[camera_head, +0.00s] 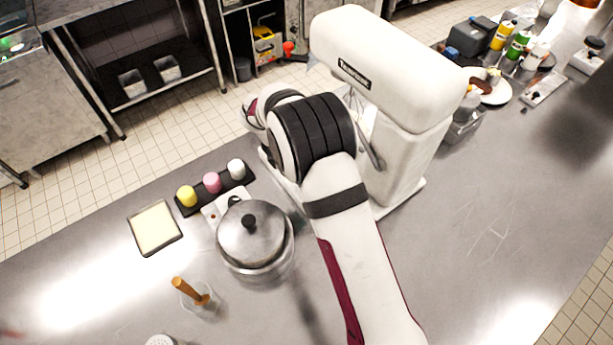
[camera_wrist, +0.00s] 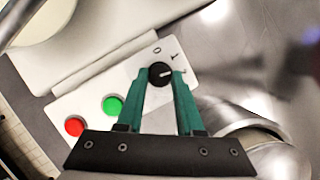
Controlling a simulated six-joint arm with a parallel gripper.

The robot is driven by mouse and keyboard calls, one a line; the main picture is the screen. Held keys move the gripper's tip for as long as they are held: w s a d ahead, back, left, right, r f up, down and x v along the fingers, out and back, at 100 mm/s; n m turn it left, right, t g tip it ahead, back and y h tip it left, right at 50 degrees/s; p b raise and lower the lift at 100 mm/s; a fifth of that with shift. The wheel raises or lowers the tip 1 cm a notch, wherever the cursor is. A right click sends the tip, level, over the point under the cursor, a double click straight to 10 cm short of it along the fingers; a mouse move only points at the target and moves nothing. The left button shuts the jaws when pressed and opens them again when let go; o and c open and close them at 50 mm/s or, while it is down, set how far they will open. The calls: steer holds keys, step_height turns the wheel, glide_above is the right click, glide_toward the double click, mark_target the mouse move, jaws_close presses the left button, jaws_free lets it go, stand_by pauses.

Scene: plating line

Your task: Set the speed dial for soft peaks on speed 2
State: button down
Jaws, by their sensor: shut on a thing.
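The speed dial (camera_wrist: 160,73) is a small round black knob with a white pointer line, on a white control panel (camera_wrist: 85,95) in the wrist view. Its pointer is turned to the right in the picture. Small dark marks, a 0 and others too small to read surely, stand above and right of it. My gripper (camera_wrist: 161,71) is shut on the dial, one green finger on each side. The white stand mixer (camera_head: 385,60) stands on the counter in the head view. There my arm hides the gripper and the dial.
A green button (camera_wrist: 112,106) and a red button (camera_wrist: 75,126) sit on the panel beside the fingers. A lidded steel pot (camera_head: 252,235), a black tray (camera_head: 191,209) with coloured cups and a cream-filled tray (camera_head: 155,228) stand left of my arm.

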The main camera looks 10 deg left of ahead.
steer(key=shift+w+m+g, duration=0.1)
steer(key=shift+m+g, duration=0.4)
steer(key=shift+m, duration=0.7)
steer(key=c, duration=0.6)
jaws_free()
steer(key=shift+o, duration=0.2)
steer(key=v, duration=1.5)
steer(key=shift+a+r, duration=0.2)
steer(key=shift+r, duration=0.15)
